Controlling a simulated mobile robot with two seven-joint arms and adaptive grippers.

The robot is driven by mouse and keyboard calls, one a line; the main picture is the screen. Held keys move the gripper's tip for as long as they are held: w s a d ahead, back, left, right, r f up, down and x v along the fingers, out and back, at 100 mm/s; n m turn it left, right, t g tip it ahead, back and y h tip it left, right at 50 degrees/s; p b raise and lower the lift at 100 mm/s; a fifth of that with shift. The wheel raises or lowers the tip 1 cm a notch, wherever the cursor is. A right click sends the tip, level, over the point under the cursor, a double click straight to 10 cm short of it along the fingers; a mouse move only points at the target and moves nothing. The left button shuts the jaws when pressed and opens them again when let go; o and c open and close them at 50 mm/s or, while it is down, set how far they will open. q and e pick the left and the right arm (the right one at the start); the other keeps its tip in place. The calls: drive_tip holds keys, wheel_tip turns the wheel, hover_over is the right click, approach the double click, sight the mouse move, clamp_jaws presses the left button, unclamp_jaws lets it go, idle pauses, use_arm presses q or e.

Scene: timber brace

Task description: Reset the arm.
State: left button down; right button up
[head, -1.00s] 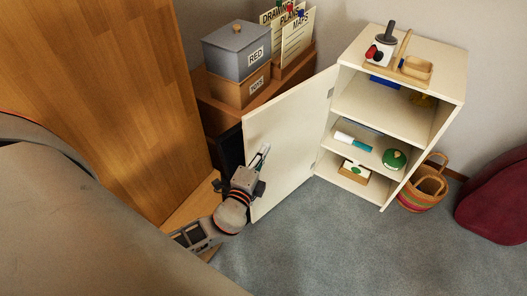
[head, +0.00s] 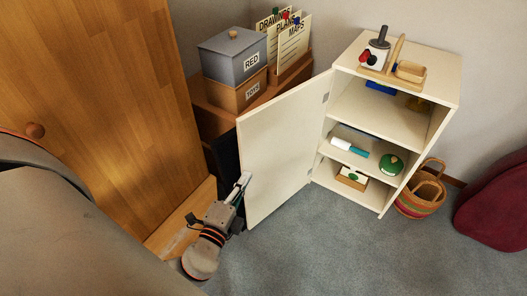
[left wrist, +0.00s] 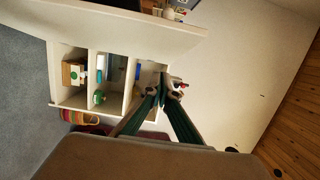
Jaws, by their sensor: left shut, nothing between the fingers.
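My left gripper (head: 243,180) is shut and empty, at the free edge of the open white cabinet door (head: 285,150) in the head view. I cannot tell whether it touches the door. My left arm reaches it from the lower left. In the left wrist view, the dark green fingers of my left gripper (left wrist: 168,88) meet at their tips, with the cabinet beyond them. The white cabinet (head: 378,112) stands with its door swung out to the left. My right gripper does not show.
The cabinet shelves hold a white-and-teal cylinder (head: 349,147), a green round object (head: 391,165) and a small box (head: 352,177). A woven basket (head: 420,200) and a dark red seat (head: 492,208) stand to the right. A wooden door (head: 110,110) is at left. Grey floor lies open in front.

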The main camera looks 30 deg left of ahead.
use_arm(q)
drive_tip(key=shift+s, duration=0.1)
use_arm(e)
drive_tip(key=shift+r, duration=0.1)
use_arm(q)
drive_tip(key=s+d+f+n+g+h+p, duration=0.2)
drive_tip(key=s+d+f+n+g+p, duration=0.1)
drive_tip(key=s+d+f+n+p, duration=0.1)
drive_tip(key=s+d+f+n+g+h+p, duration=0.3)
drive_tip(key=s+d+n, duration=0.3)
drive_tip(key=s+n, duration=0.2)
drive_tip(key=shift+s+f+g+p, duration=0.6)
drive_tip(key=shift+s+p, duration=0.25)
drive_tip(key=shift+s, duration=0.4)
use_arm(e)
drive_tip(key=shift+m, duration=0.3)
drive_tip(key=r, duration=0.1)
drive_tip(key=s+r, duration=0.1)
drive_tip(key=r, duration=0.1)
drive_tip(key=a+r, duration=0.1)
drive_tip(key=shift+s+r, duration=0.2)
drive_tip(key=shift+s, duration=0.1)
